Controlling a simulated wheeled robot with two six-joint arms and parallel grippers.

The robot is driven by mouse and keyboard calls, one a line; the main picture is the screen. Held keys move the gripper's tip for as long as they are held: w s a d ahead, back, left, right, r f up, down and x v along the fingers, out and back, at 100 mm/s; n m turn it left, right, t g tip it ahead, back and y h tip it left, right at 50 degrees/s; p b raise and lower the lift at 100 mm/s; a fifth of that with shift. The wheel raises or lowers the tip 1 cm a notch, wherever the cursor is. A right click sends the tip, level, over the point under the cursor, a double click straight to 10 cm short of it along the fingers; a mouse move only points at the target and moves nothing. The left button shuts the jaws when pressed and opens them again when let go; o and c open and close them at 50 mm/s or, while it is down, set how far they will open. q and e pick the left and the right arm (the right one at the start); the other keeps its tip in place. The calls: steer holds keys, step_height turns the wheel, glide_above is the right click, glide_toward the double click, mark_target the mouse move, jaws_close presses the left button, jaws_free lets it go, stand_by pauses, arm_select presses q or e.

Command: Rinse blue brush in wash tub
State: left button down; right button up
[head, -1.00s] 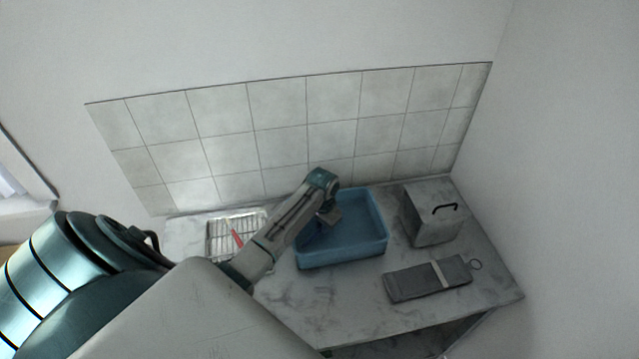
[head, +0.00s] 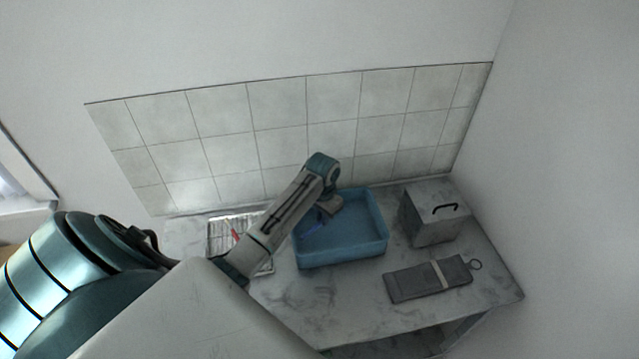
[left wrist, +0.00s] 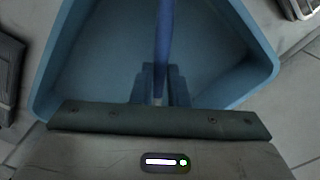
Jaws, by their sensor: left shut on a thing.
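The blue wash tub (head: 345,254) stands on the marble counter. It also fills much of the left wrist view (left wrist: 262,68). My left gripper (head: 325,213) is over the left part of the tub. In the left wrist view its fingers (left wrist: 160,82) are shut on the blue brush (left wrist: 164,38), whose handle runs up the picture across the tub. In the head view the brush (head: 313,227) shows as a thin blue strip slanting over the tub's left side. Whether its tip touches the tub floor I cannot tell. My right gripper is out of view.
A wire rack (head: 217,237) with a red-handled item (head: 234,233) lies left of the tub, partly behind my arm. A tiled wall (head: 335,115) is behind.

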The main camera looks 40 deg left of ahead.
arm_select(q)
steer(key=shift+r, duration=2.6)
steer(key=shift+r, duration=0.1)
step_height(320, 180, up, 4)
steer(key=shift+f, duration=0.1)
stand_by(0.5)
stand_by(0.4)
